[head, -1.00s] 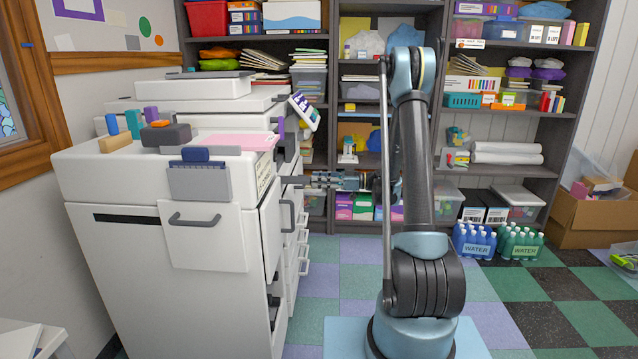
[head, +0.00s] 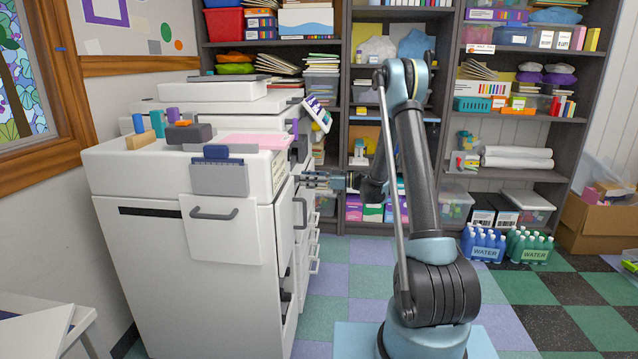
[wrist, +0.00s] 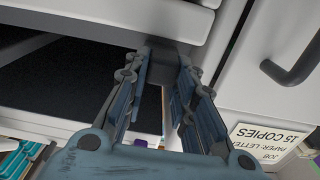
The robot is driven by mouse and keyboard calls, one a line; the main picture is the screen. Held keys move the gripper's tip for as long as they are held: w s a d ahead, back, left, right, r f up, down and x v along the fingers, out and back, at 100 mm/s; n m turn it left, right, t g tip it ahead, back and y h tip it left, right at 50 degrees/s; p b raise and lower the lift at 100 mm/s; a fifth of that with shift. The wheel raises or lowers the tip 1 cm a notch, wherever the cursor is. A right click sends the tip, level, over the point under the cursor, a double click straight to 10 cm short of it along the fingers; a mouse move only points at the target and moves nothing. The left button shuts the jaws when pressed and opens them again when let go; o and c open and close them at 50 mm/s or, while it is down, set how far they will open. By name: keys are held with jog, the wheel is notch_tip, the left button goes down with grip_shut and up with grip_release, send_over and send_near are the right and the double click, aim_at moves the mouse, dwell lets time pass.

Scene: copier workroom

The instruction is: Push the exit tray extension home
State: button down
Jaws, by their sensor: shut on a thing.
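The white copier (head: 180,265) stands left of centre in the head view. My gripper (head: 308,178) reaches leftward to the copier's right side, where its tips are too small and partly hidden to read. In the wrist view my gripper (wrist: 162,75) has its two fingers closed around a dark grey block (wrist: 163,58), which looks like the exit tray extension's tab. The block sits at the lip of a white panel, beside a dark flat recess (wrist: 75,75). How far the extension stands out cannot be told.
A dark handle (wrist: 292,62) and a label card (wrist: 268,142) are on the white face at right in the wrist view. Shelves (head: 400,100) line the back wall. Water bottles (head: 483,245) stand on the floor at right. The checkered floor right of the copier is mostly open.

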jog(key=shift+w+a, duration=0.15)
jog(key=shift+a, duration=0.55)
jog(key=c, duration=1.3)
grip_release()
jog(key=d, duration=1.2)
jog(key=shift+s+f, duration=0.1)
jog(key=shift+s, duration=0.15)
